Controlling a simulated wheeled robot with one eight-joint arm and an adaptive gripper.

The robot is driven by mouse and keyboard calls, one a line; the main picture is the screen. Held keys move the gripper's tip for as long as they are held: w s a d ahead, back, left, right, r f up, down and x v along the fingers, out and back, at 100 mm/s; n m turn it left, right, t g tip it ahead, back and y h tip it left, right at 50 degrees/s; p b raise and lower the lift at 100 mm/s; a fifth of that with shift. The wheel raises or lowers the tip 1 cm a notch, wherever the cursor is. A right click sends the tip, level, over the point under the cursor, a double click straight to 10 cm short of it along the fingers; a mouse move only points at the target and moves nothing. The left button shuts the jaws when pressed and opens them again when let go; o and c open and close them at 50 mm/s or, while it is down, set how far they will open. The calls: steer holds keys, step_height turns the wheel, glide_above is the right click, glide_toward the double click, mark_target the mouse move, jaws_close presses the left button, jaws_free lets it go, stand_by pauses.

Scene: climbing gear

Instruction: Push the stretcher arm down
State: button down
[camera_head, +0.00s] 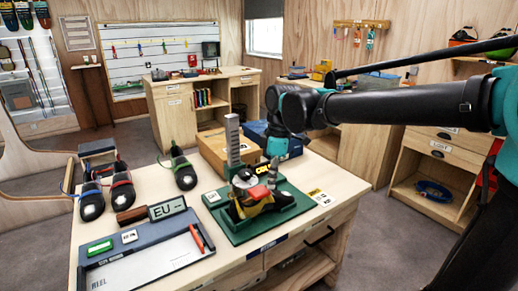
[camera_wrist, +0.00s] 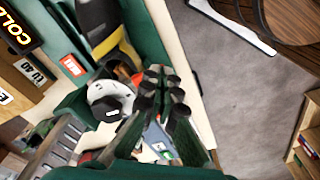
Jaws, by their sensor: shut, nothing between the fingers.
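The stretcher stands on a green base (camera_head: 222,226) on the near workbench, with a grey notched column (camera_head: 232,140) rising from it. A black and yellow climbing shoe (camera_head: 247,207) sits on the base; its body also shows in the wrist view (camera_wrist: 100,28). A pale round part (camera_wrist: 112,98) lies over the shoe beside my fingers, and I cannot tell whether it belongs to the stretcher arm. My gripper (camera_wrist: 164,88) is shut and empty, pointing down just above the shoe. I cannot tell whether it touches anything. The stretcher arm itself is partly hidden and hard to make out.
Several dark shoes (camera_head: 122,190) stand at the left of the bench. An EU display (camera_head: 166,208) and a grey tray (camera_head: 150,262) lie in front of them. A cardboard box (camera_head: 212,150) and a blue bin (camera_head: 254,132) stand behind the stretcher.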

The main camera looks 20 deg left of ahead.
steer(key=shift+r, duration=0.1)
step_height(320, 180, up, 12)
steer(key=d, duration=0.1)
steer(key=shift+w, duration=0.15)
stand_by(0.4)
steer(key=w+d+f+m+t, duration=0.2)
steer(key=w+d+f+m, duration=0.2)
steer(key=d+f+m, duration=0.85)
steer(key=s+d+f+m+t, duration=0.1)
steer(key=s+d+f+m, duration=0.3)
steer(key=d+f, duration=0.5)
steer(key=s+d+f+m+t+h, duration=0.1)
steer(key=s+d+f+m, duration=0.3)
steer(key=d+f, duration=0.6)
steer(key=shift+s+d, duration=0.6)
steer(key=shift+d, duration=0.4)
